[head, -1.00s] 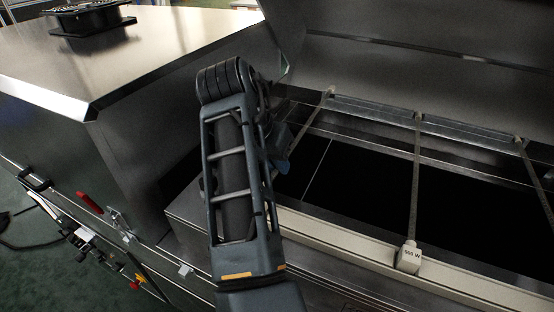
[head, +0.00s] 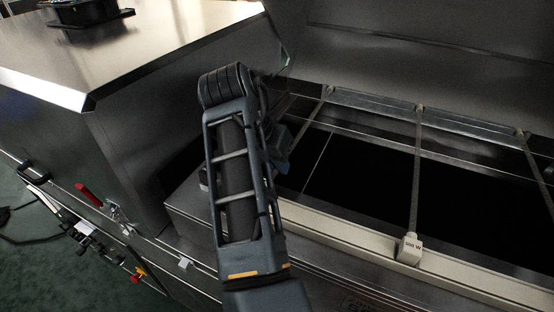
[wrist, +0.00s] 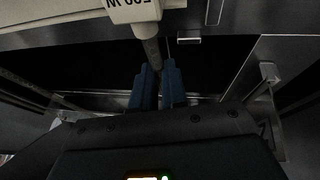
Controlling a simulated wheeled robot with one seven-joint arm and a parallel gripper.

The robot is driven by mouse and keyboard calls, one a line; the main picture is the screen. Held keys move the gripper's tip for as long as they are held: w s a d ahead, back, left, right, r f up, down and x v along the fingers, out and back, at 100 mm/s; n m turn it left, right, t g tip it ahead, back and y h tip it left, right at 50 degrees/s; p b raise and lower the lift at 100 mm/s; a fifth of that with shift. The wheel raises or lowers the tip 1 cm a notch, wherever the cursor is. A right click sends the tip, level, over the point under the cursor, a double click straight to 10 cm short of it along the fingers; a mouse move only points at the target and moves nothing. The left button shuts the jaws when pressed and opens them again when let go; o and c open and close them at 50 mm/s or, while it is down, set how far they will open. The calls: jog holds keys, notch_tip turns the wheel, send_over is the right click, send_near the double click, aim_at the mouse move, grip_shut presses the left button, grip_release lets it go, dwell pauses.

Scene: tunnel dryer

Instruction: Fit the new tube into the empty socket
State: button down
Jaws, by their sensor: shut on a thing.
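My gripper (wrist: 158,88) has blue fingers shut on a thin tube (wrist: 151,52) with a white end cap (wrist: 135,8), whose "500 W" print appears upside down. The cap is at the top of the wrist view, cut off by the frame edge and close to a pale rail. In the head view my arm hides the cap and most of the gripper; only a blue-grey part (head: 281,143) shows. Another tube (head: 417,160), its white "500 W" cap (head: 409,248) on the front rail, crosses the opening to the right. I cannot make out the empty socket.
A further tube (head: 537,170) crosses at the far right. The pale front rail (head: 345,232) and grey back rail (head: 375,104) border the dark opening (head: 365,185). The raised lid (head: 420,55) stands behind. A steel housing (head: 140,140) rises close to my arm's left.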

jog(key=c, duration=1.1)
grip_release()
jog(key=shift+b+v, duration=0.45)
jog(key=shift+v, duration=3.4)
